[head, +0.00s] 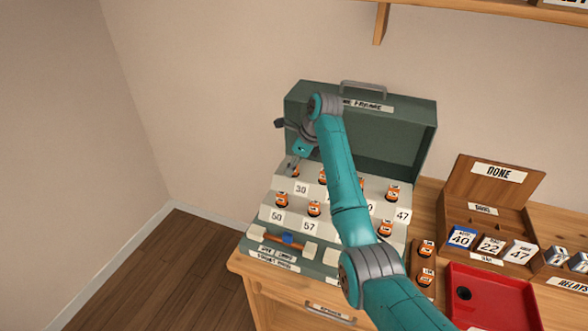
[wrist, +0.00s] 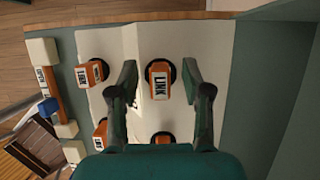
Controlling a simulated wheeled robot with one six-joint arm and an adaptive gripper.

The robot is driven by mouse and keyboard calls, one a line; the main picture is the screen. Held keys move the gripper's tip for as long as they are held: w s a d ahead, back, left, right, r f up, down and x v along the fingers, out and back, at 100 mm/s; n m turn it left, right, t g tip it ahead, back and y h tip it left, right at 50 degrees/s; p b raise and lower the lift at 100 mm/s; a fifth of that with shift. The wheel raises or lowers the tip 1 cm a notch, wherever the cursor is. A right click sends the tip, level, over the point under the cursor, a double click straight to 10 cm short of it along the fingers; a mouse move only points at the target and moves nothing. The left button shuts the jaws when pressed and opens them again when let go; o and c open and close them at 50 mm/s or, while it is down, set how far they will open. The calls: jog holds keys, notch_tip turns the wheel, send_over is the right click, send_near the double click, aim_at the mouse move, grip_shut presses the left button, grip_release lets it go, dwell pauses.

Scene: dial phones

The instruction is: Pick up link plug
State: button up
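In the wrist view an orange plug labelled LINK (wrist: 159,84) stands in a dark round socket on a white stepped panel. My gripper (wrist: 160,80) is open, with one finger on each side of the LINK plug and a gap visible on both sides. In the head view my gripper (head: 292,165) is over the upper left of the green case's panel, near an orange plug (head: 295,171) whose label is too small to read there. My arm hides part of the panel.
Other orange plugs stand close by, one (wrist: 91,73) to the left in the wrist view. The green case (head: 410,130) has its lid raised behind. A red tray (head: 510,295) and a wooden DONE box (head: 500,208) are at right.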

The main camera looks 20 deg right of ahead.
grip_shut()
notch_tip(320, 180, up, 10)
dwell(0.6)
